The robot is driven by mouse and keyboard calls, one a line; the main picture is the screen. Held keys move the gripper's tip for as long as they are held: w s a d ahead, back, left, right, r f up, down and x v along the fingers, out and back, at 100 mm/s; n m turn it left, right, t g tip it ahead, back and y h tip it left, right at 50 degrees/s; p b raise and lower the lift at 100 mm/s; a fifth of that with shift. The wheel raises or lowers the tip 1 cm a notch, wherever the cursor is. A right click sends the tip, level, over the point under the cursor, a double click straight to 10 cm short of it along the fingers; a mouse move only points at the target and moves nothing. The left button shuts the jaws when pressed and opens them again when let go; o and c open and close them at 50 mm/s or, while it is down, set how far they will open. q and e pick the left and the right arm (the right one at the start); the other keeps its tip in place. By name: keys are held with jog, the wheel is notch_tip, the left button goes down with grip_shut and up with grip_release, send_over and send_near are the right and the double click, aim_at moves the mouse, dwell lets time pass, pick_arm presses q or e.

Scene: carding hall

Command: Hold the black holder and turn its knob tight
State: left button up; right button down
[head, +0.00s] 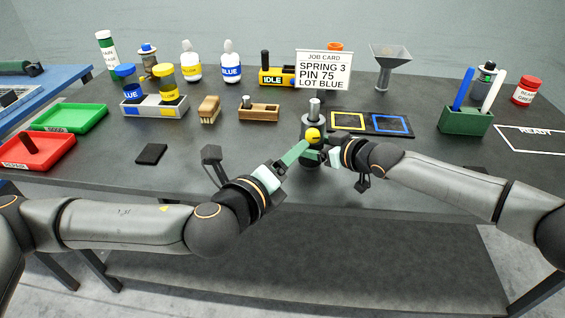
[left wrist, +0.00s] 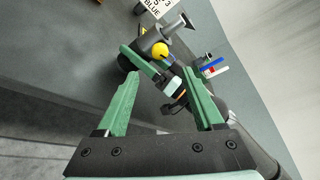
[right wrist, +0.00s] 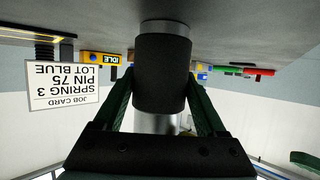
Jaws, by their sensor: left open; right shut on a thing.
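The black holder (head: 314,119) stands upright near the front middle of the table, with a pale metal pin at its top and a yellow knob (head: 313,135) on its near side. My right gripper (head: 325,155) is shut on the holder's body; the right wrist view shows the dark cylinder (right wrist: 163,75) between its fingers. My left gripper (head: 300,152) is open and close to the knob from the left. In the left wrist view the knob (left wrist: 160,51) lies beyond the open fingertips (left wrist: 158,72). I cannot tell if a finger touches it.
A job card (head: 323,70) stands behind the holder. A wooden block (head: 259,112), a brush (head: 209,110) and a mat with yellow and blue squares (head: 371,134) are nearby. A green pen box (head: 465,121) is at right, green (head: 70,127) and red trays (head: 38,166) at left.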

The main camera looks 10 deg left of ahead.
pick_arm(q)
jog(key=shift+v, duration=1.1)
pick_arm(e)
jog(key=shift+f, duration=0.1)
grip_release()
